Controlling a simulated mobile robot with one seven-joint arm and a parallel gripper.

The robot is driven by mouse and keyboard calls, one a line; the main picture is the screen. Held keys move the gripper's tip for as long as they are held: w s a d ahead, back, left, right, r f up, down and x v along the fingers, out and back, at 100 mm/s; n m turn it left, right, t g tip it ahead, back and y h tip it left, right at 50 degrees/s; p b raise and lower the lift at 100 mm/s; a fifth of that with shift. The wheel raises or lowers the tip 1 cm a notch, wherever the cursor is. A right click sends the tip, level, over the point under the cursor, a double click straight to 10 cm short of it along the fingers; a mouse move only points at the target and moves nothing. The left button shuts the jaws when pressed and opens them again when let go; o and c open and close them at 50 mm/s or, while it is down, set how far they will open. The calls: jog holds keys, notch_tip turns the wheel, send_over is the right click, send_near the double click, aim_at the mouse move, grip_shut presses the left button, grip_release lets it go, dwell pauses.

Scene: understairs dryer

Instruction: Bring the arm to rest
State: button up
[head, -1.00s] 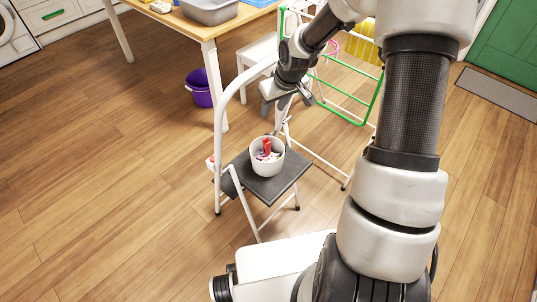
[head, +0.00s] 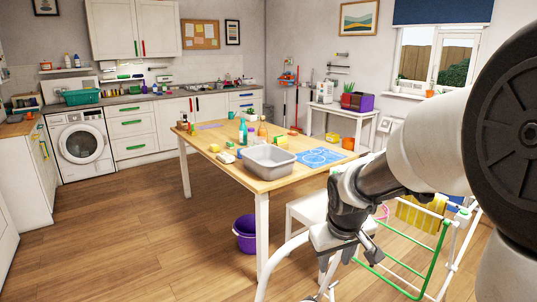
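My arm comes in from the right edge and reaches down to the lower middle right of the head view. My gripper (head: 360,254) hangs over the area beside the near right corner of the table, in front of a white chair. Its dark fingers look spread apart, with nothing seen between them. Below it, only the top of the step stool's white rail (head: 283,250) shows; the stool's step is out of the picture.
A wooden table (head: 225,170) holds a grey basin (head: 268,158), bottles and sponges. A purple bucket (head: 245,234) stands under it. A drying rack (head: 440,250) with a yellow cloth stands close to my gripper at right. The floor at left is clear.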

jog(key=s+a+r+m, duration=0.1)
jog(key=s+r, duration=0.3)
jog(key=s, duration=0.3)
jog(key=s+r+m+t, duration=0.1)
jog(key=s+r, duration=0.2)
jog(key=s, duration=0.3)
jog(key=s+a+r+m, duration=0.1)
jog(key=s+r, duration=0.3)
jog(key=s, duration=0.3)
notch_tip(320, 180, up, 18)
jog(key=p, duration=1.8)
jog(key=shift+s+d+y+p, duration=0.25)
jog(key=shift+s+y+p, duration=0.1)
jog(key=shift+y, duration=0.05)
